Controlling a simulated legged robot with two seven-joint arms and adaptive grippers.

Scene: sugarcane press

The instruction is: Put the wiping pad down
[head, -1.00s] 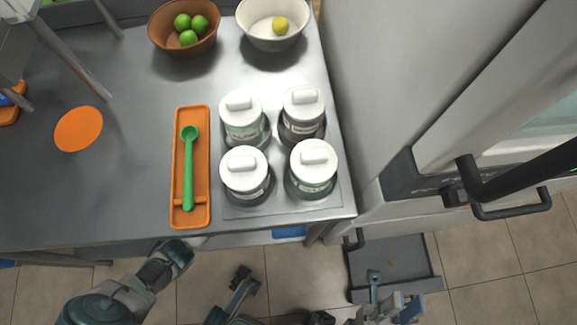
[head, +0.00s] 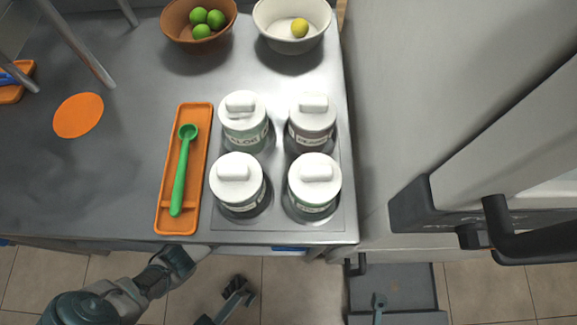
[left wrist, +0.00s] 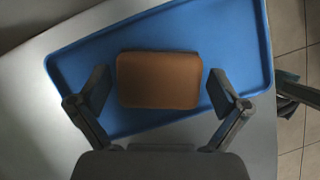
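The wiping pad (left wrist: 160,80), a brown-orange rounded block, lies flat in a blue tray (left wrist: 85,65) in the left wrist view. My left gripper (left wrist: 158,88) is open, with one finger on each side of the pad and a visible gap at both sides. In the head view my left forearm reaches to the counter's front edge, and the fingers are hidden there. A bit of blue shows below that edge.
The steel counter (head: 110,180) holds an orange tray (head: 164,188) with a green scoop (head: 182,170), several lidded jars (head: 237,185), an orange disc (head: 78,116) and two fruit bowls (head: 290,38). A grey cabinet (head: 385,110) stands at the right.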

